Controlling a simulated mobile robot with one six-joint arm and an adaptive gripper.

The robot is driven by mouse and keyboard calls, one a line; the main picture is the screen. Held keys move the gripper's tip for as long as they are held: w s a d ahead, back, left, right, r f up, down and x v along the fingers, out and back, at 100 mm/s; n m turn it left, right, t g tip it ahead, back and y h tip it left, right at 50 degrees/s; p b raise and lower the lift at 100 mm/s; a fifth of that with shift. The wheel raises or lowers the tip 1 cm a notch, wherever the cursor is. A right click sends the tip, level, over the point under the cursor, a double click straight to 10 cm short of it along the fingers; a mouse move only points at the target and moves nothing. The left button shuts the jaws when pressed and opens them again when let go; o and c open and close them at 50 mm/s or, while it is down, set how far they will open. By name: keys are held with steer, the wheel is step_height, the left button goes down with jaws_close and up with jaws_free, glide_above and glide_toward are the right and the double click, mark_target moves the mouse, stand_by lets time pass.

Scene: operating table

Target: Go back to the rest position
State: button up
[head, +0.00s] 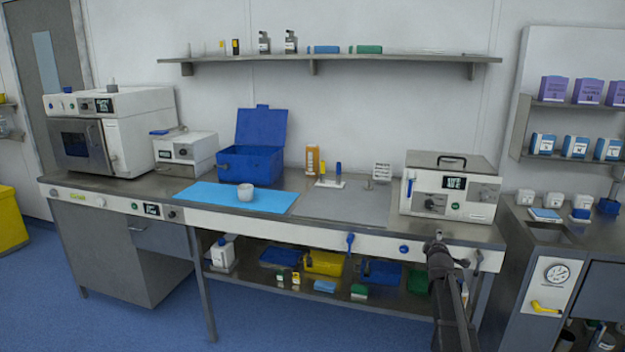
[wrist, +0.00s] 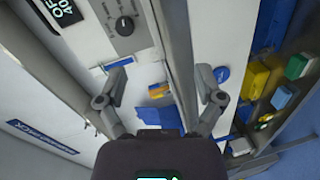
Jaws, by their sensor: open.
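My gripper (wrist: 160,78) is open in the wrist view, its two fingers spread wide apart with nothing between them. In the head view my arm reaches up from the lower right, and my gripper (head: 438,240) is in front of the front edge of the bench (head: 290,222), near its right end. The finger opening is too small to make out there. No object is held.
A white device (head: 470,207) with a screen stands on the bench behind my gripper. A blue mat (head: 205,194) bears a white cup (head: 245,192), with an open blue box (head: 250,163) behind. The lower shelf holds a yellow bin (head: 325,263). Blue floor lies in front.

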steer(key=s+a+f+m+g+y, duration=0.1)
steer(key=s+a+f+m+g, duration=0.3)
steer(key=s+a, duration=0.45)
steer(key=s+a+f+m+g+y, duration=0.2)
steer(key=s+a+f+m+g, duration=0.25)
steer(key=s, duration=0.65)
steer(key=s+a+f+m+g+y, duration=0.1)
steer(key=s+a+f+m+g, duration=0.1)
steer(key=s+a+f+g, duration=0.5)
steer(key=s+a+m, duration=0.2)
steer(key=s+a, duration=0.2)
steer(key=s, duration=0.8)
step_height(320, 180, up, 15)
steer(key=p, duration=1.5)
steer(key=shift+w+d+y, duration=0.15)
steer(key=shift+w+y, duration=0.05)
steer(key=shift+y, duration=0.1)
steer(key=shift+f, duration=0.1)
